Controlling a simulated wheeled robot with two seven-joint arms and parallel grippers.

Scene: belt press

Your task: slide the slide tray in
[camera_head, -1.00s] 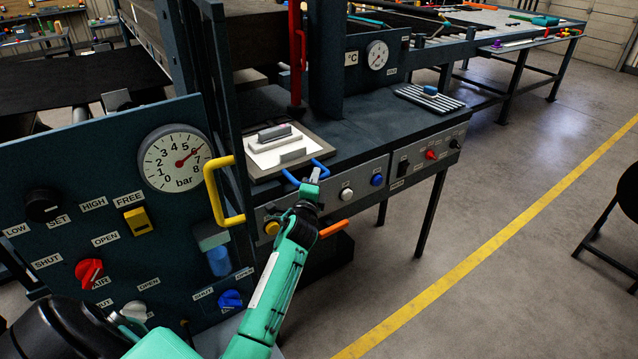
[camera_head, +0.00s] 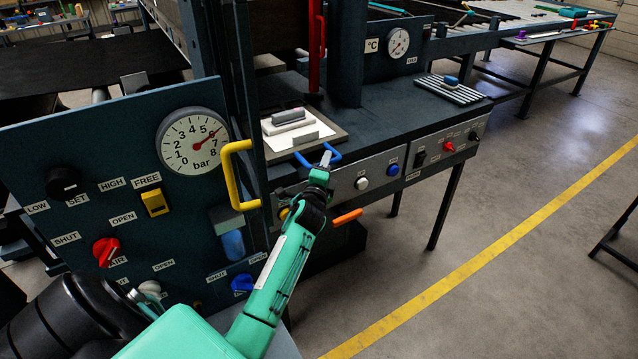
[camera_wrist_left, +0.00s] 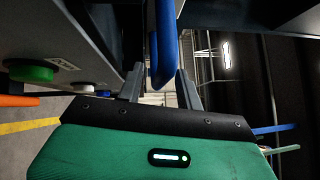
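My left gripper (camera_head: 326,158) is at this handle. In the left wrist view the blue handle (camera_wrist_left: 162,55) lies between the two fingers of my left gripper (camera_wrist_left: 160,72), with narrow gaps showing on both sides, so the fingers look open around it. Whether either finger touches the handle is hard to tell.
A yellow handle (camera_head: 236,175) stands upright left of the tray. A control panel (camera_head: 110,135) with a pressure gauge (camera_head: 193,141) fills the left. Buttons line the bench front, and an orange lever (camera_head: 347,217) juts out below. The floor at right is open.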

